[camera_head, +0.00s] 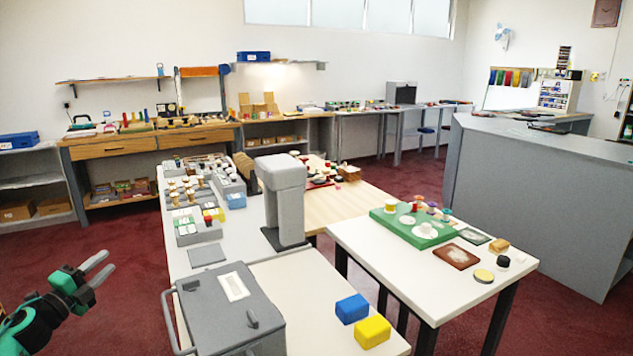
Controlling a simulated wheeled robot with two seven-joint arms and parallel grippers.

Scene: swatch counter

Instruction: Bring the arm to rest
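My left gripper (98,268) shows at the lower left, at the end of a green and black arm. Its two grey fingers are apart, with nothing between them. It hangs in the air over the red carpet, to the left of the counter and clear of it. My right gripper is outside the view.
A grey lidded box (205,310) with a side handle stands on the near counter, right of my gripper. Blue (351,308) and yellow (372,332) blocks lie beside it. A white table (385,268) with a green tray (385,217) stands at right. Open carpet (110,225) lies left.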

